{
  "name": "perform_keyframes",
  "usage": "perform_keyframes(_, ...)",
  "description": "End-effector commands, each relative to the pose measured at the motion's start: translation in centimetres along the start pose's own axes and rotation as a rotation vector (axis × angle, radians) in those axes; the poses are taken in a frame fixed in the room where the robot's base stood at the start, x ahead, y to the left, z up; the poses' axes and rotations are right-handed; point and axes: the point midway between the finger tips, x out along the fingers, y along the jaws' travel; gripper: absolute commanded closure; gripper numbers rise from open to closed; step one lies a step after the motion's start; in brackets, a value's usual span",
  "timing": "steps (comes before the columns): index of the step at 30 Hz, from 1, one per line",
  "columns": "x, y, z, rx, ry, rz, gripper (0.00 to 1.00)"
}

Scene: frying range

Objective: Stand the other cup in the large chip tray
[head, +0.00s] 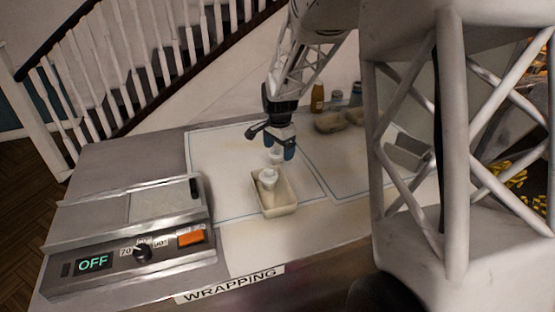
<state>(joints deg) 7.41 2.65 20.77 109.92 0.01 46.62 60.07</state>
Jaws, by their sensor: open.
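A pale, cream rectangular tray (284,207) sits on the white board of the wrapping counter. It appears to be the large chip tray. One white cup (267,178) is at the far end of the tray, seemingly inside it and slightly tilted. A second small white cup (276,157) is just beyond the tray, directly under my gripper (279,149). My gripper points down with its blue-tipped fingers open, close to this second cup's top. I cannot tell whether the fingers touch it or whether the cup rests on the board.
A wrapping machine with an "OFF" display (94,262) stands at the left. Brown oblong items (330,122), a brown bottle (317,97) and a grey box (405,152) are at the back right. My arm's lattice column hides the right side. The board left of the tray is clear.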

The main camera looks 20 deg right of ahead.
Motion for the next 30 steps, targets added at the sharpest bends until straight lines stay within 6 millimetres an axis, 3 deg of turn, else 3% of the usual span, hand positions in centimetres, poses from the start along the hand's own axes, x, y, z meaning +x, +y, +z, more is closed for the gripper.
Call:
perform_keyframes(8,0.0,0.0,0.0,0.0,0.0,0.0,0.14)
perform_keyframes(17,-0.01,0.0,0.0,0.0,0.0,0.0,0.6)
perform_keyframes(20,-0.02,0.0,0.0,0.0,0.0,0.0,0.65)
perform_keyframes(30,-0.41,-0.01,0.0,0.0,0.0,0.0,0.66)
